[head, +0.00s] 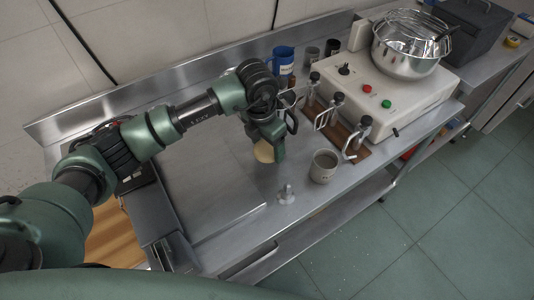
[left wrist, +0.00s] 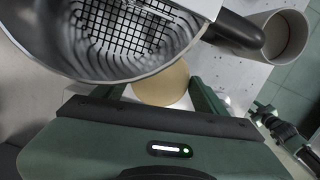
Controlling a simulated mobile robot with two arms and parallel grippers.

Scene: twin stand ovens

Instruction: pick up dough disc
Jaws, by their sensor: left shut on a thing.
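The dough disc (head: 264,152) is a pale tan round piece in the head view. My left gripper (head: 269,147) is shut on it, and it appears held above the metal counter. In the left wrist view the disc (left wrist: 160,87) shows between the two green fingers (left wrist: 163,95), its upper edge hidden behind a grey rounded thing. A dark green and black arm part at the right of that view looks like my right gripper (left wrist: 285,128); its jaws cannot be made out.
A beige mug (head: 324,167) and a small metal piece (head: 286,194) stand near the counter's front. Handled tools on a wooden rack (head: 351,149), a blue mug (head: 284,60) and a white appliance (head: 409,95) with a steel bowl (head: 407,62) are beyond. A metal board (head: 205,185) is clear.

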